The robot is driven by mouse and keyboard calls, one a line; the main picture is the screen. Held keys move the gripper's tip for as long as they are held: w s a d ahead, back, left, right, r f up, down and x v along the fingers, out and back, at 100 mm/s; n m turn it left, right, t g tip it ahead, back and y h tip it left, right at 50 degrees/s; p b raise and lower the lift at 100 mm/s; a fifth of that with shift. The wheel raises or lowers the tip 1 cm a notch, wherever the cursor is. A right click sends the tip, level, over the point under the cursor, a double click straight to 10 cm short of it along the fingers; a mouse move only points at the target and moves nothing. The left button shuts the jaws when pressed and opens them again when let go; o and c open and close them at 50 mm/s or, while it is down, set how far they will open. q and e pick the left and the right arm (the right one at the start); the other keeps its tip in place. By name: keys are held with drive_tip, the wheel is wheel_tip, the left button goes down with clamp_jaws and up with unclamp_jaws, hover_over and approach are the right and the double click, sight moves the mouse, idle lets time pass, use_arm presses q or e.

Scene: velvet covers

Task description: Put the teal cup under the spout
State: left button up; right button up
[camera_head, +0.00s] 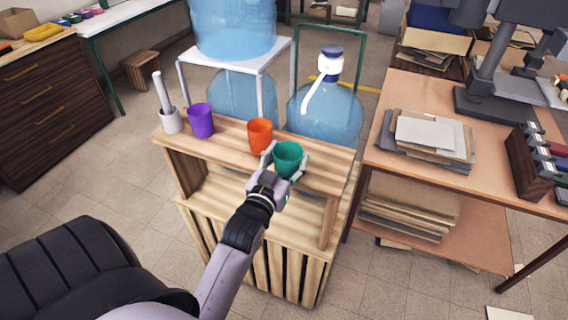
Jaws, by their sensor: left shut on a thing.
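The teal cup (289,159) is upright at the right part of a wooden stand's top. My left gripper (284,166) is shut on it, with a finger on each side; the gripper partly hides its lower part. I cannot tell whether the cup touches the wood. Behind the stand, a blue water jug (325,115) carries a white pump with a spout (313,92) that slants down to the left. The spout's tip is behind and above the teal cup. My right gripper is not in view.
An orange cup (260,136) stands just left of the teal cup. A purple cup (201,121) and a white holder with a rod (170,119) stand farther left on the wooden stand (230,136). A desk with papers (425,137) is to the right.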

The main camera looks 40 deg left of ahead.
sight(292, 151)
use_arm(q)
drive_tip(key=shift+w+a+f+b, duration=0.2)
drive_tip(key=shift+w+f+b, duration=0.15)
drive_tip(key=shift+w, duration=0.3)
drive_tip(key=shift+x, duration=1.3)
drive_tip(key=shift+f+x, duration=0.15)
drive_tip(key=shift+x, duration=0.95)
drive_tip(key=shift+f+x, duration=0.15)
drive_tip(key=shift+x, duration=0.9)
drive_tip(key=shift+f+x, duration=0.2)
drive_tip(key=shift+x, duration=0.9)
drive_tip(key=o, duration=1.2)
drive_tip(key=v, duration=1.2)
